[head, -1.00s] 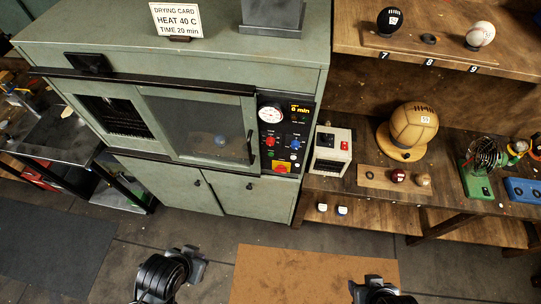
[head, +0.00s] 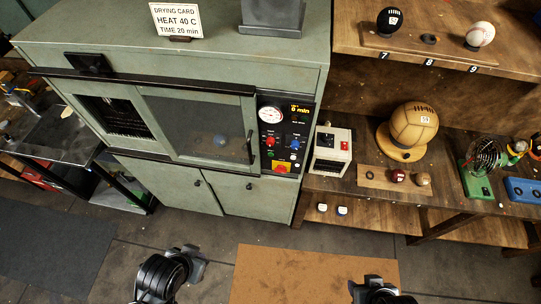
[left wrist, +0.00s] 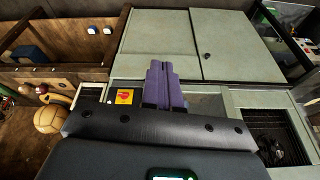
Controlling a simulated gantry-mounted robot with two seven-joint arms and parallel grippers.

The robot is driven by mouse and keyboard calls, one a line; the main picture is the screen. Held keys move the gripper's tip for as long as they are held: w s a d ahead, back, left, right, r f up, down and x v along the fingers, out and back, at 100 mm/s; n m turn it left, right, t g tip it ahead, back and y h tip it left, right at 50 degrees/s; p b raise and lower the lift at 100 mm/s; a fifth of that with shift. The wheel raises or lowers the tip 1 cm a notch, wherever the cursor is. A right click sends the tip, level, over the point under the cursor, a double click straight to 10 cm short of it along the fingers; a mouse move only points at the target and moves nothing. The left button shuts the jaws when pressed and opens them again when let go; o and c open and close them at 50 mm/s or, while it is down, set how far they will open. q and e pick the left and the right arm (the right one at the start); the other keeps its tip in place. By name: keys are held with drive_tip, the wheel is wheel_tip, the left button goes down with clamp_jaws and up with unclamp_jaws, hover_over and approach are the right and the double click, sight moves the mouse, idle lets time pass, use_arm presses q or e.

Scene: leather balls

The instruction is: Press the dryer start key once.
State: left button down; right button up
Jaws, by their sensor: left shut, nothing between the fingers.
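The green-grey dryer (head: 225,70) stands at the centre left of the head view, its window door closed.
A bench (head: 450,205) holds a large tan ball (head: 413,126), small balls and a green-based fan (head: 478,182). Lower cabinet doors (head: 245,194) are closed. Floor before the dryer is clear, with a brown mat (head: 310,276).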

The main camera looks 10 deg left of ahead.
use_arm(q)
drive_tip(key=w+d+f+m+t+h+b, duration=0.4)
drive_tip(key=w+d+t+b, duration=0.15)
drive_tip(key=w, duration=0.35)
drive_tip(key=w+d+f+m+t+h+b, duration=0.3)
drive_tip(key=w+d+f+t+h+b, duration=0.15)
drive_tip(key=w+d, duration=0.3)
drive_tip(key=w+f+m+h+b, duration=0.2)
drive_tip(key=w+m+b, duration=0.1)
drive_tip(key=w+b, duration=0.4)
drive_tip(key=w+a+f+m+h+b, duration=0.1)
drive_tip(key=w+f+m+h+b, duration=0.2)
drive_tip(key=w+b, duration=0.3)
drive_tip(key=m+b, duration=0.1)
drive_tip(key=b, duration=0.3)
drive_tip(key=shift+w+a+m+b, duration=0.15)
drive_tip(key=shift+w+m+b, duration=0.15)
drive_tip(key=shift+w, duration=0.1)
